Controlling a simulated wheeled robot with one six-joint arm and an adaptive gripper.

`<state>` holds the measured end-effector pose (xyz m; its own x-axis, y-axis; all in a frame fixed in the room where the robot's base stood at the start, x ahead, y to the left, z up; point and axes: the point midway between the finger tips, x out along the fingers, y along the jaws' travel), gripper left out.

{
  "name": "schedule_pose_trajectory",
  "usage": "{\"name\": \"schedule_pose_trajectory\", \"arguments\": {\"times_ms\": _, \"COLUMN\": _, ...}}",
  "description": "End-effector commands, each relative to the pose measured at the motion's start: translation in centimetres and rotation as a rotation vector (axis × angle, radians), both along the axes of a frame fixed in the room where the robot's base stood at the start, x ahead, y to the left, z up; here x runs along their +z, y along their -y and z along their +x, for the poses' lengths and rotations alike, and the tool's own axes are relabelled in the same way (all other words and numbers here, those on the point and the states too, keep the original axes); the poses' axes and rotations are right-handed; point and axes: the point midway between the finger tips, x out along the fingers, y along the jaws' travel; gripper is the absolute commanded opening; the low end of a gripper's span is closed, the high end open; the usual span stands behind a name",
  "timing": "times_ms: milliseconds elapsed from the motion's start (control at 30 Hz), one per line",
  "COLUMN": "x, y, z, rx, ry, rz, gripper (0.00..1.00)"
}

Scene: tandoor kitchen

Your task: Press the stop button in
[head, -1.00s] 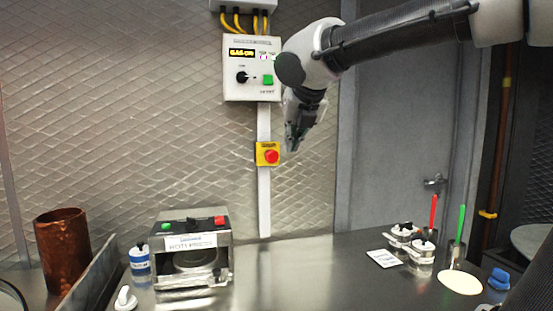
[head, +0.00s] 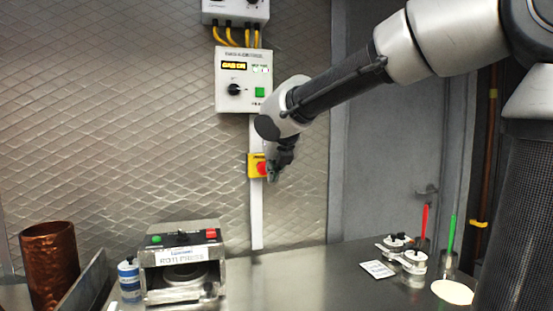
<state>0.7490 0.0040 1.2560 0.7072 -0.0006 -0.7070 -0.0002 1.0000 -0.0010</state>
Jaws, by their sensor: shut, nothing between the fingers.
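The red stop button (head: 261,168) sits on a small yellow box (head: 252,172) on the diamond-patterned metal wall, below a white control panel (head: 243,79). My gripper (head: 272,178) is shut and empty, with its fingers pointing down.
A press machine (head: 182,262) with a green and a red button stands on the steel counter (head: 318,280). A copper pot (head: 49,262) stands at left. The counter's middle is clear.

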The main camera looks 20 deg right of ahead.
Motion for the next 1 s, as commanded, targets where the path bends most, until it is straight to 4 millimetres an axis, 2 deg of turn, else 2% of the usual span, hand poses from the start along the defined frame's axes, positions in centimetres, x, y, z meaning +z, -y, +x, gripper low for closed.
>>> {"name": "schedule_pose_trajectory", "arguments": {"times_ms": 33, "x": -0.9, "y": 0.1, "z": 0.7, "rx": -0.002, "ry": -0.004, "rz": -0.001, "gripper": 0.0}}
{"name": "schedule_pose_trajectory", "arguments": {"times_ms": 200, "x": -0.7, "y": 0.0, "z": 3.3, "rx": -0.002, "ry": -0.001, "rz": 0.001, "gripper": 0.0}}
{"name": "schedule_pose_trajectory", "arguments": {"times_ms": 300, "x": -0.6, "y": 0.0, "z": 4.1, "rx": -0.001, "ry": -0.001, "rz": 0.001, "gripper": 0.0}}
{"name": "schedule_pose_trajectory", "arguments": {"times_ms": 767, "x": -0.6, "y": 0.0, "z": 4.7, "rx": 0.0, "ry": 0.0, "rz": 0.001, "gripper": 0.0}}
{"name": "schedule_pose_trajectory", "arguments": {"times_ms": 1000, "x": -0.6, "y": 0.0, "z": 6.5, "rx": -0.001, "ry": 0.0, "rz": 0.002, "gripper": 0.0}}
